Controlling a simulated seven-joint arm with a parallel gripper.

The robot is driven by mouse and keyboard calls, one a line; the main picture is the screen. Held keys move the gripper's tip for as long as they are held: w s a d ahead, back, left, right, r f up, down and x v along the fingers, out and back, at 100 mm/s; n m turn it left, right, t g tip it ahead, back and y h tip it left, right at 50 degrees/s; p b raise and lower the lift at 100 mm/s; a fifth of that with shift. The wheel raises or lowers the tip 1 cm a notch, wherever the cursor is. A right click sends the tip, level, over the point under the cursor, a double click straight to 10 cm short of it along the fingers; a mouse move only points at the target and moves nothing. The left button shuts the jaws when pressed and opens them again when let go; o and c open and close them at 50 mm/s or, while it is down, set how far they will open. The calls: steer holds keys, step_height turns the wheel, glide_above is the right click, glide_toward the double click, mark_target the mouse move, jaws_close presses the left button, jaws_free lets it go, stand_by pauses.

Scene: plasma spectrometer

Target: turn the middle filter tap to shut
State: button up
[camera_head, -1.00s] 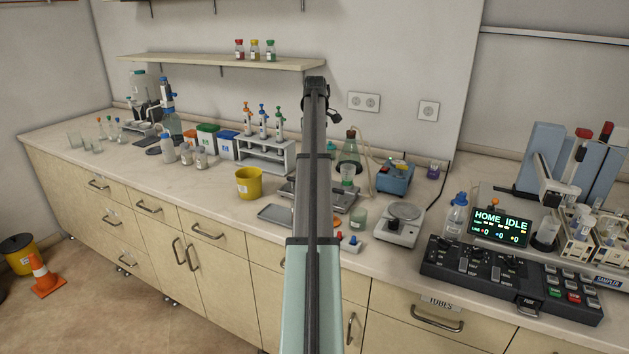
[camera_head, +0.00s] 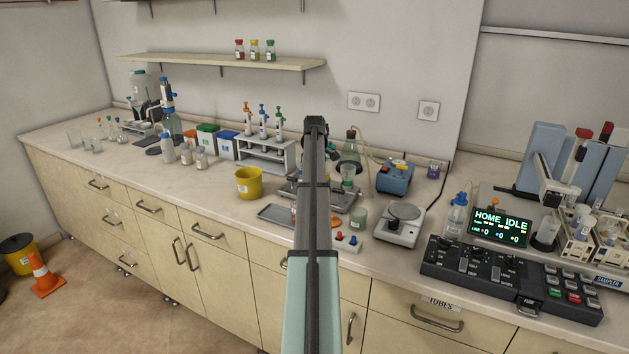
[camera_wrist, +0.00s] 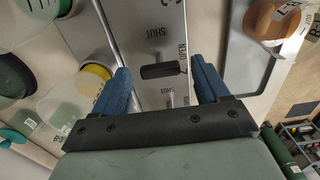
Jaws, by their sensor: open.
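In the wrist view, a dark tap handle (camera_wrist: 160,71) sits on a grey metal panel (camera_wrist: 138,22). The handle lies crosswise, its right end near an OPEN label, with a SHUT label above it. I cannot tell for sure that this is the middle tap. My gripper (camera_wrist: 162,86) is open, with one blue finger on each side of the handle and apart from it. In the head view, my arm hides the gripper and taps; part of the metal stand (camera_head: 343,198) shows beside it.
In the wrist view, a yellow-rimmed vessel (camera_wrist: 75,100) is close by the left finger, and a grey tray (camera_wrist: 243,60) lies to the right. In the head view, a yellow beaker (camera_head: 249,183), a flask (camera_head: 350,151) and a balance (camera_head: 398,226) stand around my arm.

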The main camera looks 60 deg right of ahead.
steer(key=c, duration=1.1)
steer(key=shift+o, duration=0.2)
steer(key=m, duration=0.4)
steer(key=shift+m, duration=0.4)
steer(key=m, duration=0.4)
steer(key=shift+m, duration=0.3)
steer(key=m, duration=0.4)
steer(key=shift+m, duration=2.2)
